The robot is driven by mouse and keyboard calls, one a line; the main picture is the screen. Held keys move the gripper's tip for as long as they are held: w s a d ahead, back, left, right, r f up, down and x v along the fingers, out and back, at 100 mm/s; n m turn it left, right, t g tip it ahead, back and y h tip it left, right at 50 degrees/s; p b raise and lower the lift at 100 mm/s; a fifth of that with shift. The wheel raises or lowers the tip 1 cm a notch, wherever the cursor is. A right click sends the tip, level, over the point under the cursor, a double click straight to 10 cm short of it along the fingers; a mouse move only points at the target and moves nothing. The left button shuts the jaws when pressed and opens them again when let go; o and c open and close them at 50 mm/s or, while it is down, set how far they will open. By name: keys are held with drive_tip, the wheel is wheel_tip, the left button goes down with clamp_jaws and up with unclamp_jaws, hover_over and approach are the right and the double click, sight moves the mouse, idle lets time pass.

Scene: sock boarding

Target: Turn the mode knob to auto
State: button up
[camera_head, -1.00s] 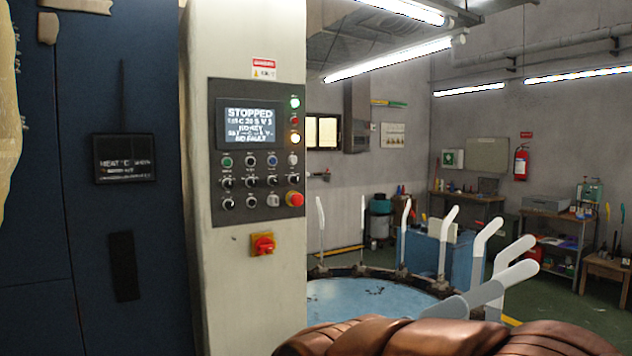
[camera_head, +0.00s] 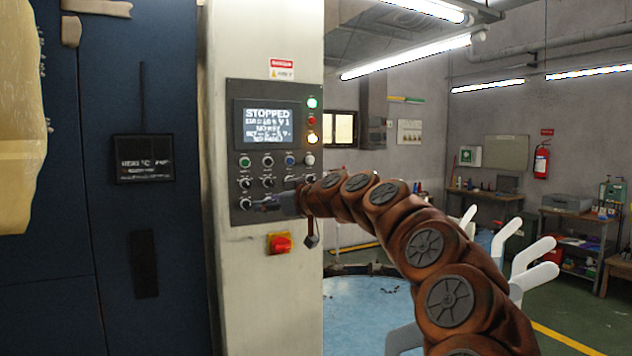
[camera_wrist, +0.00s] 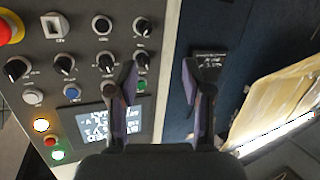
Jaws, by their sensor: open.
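The control panel (camera_head: 233,140) is on a pale cabinet. It carries several black selector knobs, including two on its left side, an upper knob (camera_head: 245,183) and a lower one (camera_head: 245,203). The wrist view shows these upside down, the upper knob (camera_wrist: 142,60) and the lower knob (camera_wrist: 143,27). Labels are too small to read, so I cannot tell which is the mode knob. My gripper (camera_wrist: 160,78) is open and empty. In the head view my gripper hides the panel's lower right.
The screen (camera_head: 267,125) reads STOPPED. A red emergency button (camera_wrist: 8,27) sits at the panel's corner. A red rotary switch (camera_head: 279,243) is below the panel. A blue cabinet (camera_head: 100,260) stands left; a round blue table (camera_head: 360,310) with white forms stands right.

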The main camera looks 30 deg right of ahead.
sight(315, 180)
drive_tip(key=w+d+r+m+t+h, duration=0.1)
drive_tip(key=d+h, duration=0.2)
drive_tip(key=d, duration=0.6)
drive_tip(key=w+d+r+m+t+h, duration=0.1)
drive_tip(key=d+r+t+h, duration=0.1)
drive_tip(key=d, duration=0.7)
drive_tip(key=shift+w+d+p, duration=0.15)
drive_tip(key=shift+w+p, duration=2.05)
drive_tip(key=shift+w, duration=1.25)
drive_tip(key=shift+w+f, duration=0.1)
drive_tip(key=shift+w, duration=0.05)
clamp_jaws()
